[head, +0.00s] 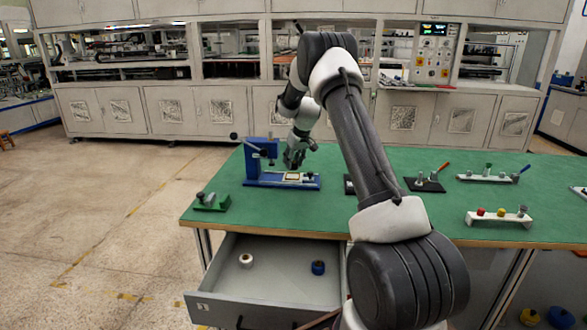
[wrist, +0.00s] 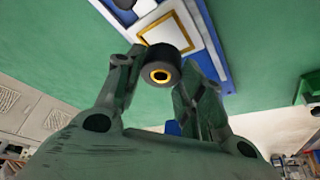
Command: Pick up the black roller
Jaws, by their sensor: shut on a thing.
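The black roller (wrist: 150,60), with a yellow ring around its bore, sits between the two fingers of my gripper (wrist: 156,74) in the wrist view. The gripper is shut on it. Beyond the roller in the wrist view lies the blue fixture (wrist: 199,42) with a white plate and a yellow-framed square. In the head view my gripper (head: 294,160) is above the base of the blue fixture (head: 262,180), over the green table (head: 400,221). I cannot make out the roller apart from the dark gripper in the head view.
The grey drawer (head: 240,294) is open below the table, with a white roll (head: 246,260) and a blue roll (head: 318,267) inside. A green fixture (head: 211,202) stands at the table's left corner. White racks (head: 499,218) and a black stand (head: 424,184) are to the right.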

